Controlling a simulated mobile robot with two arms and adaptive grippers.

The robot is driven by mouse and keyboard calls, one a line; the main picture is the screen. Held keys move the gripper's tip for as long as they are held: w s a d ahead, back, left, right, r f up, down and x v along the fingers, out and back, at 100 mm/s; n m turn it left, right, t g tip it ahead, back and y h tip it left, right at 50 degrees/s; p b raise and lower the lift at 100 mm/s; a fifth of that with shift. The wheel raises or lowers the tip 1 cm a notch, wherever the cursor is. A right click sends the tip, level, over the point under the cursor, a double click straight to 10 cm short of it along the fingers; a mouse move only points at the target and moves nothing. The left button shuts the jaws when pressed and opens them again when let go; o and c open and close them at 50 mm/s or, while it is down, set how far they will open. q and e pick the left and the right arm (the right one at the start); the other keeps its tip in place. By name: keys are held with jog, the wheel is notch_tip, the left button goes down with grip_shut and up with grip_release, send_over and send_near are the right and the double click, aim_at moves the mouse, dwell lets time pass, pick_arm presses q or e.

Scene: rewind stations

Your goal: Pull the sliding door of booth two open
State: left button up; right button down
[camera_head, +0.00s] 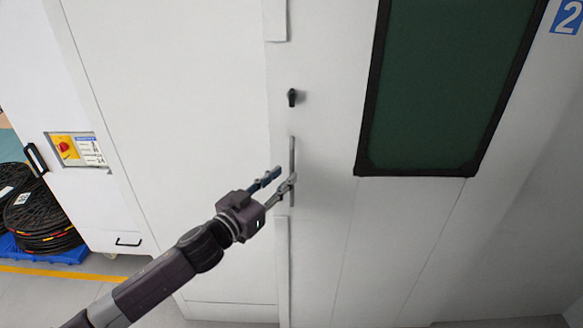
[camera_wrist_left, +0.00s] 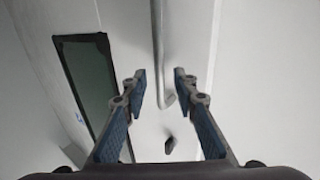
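The white door of booth two (camera_head: 325,235) fills the middle and right of the head view, with a dark green window (camera_head: 445,85) in a black frame. A slim grey vertical bar handle (camera_head: 292,150) is at its left edge. My left gripper (camera_head: 284,175) is open at the handle's lower half, one finger on each side as seen. In the left wrist view the handle (camera_wrist_left: 157,50) lies between the two spread fingertips (camera_wrist_left: 159,78); contact cannot be told. The handle's part behind the fingers is hidden. My right gripper is not in view.
A black latch knob (camera_head: 292,97) sits above the handle. A blue "2" sign (camera_head: 567,17) is at top right. A white cabinet panel (camera_head: 170,120) stands left, with a red button (camera_head: 64,147) on yellow. Black cable coils (camera_head: 40,220) lie on a blue pallet at far left.

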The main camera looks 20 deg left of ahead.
aim_at(290, 171)
pick_arm(q)
jog(key=shift+p+x, duration=0.55)
jog(key=shift+x, duration=1.8)
jog(key=shift+c, duration=0.5)
grip_shut()
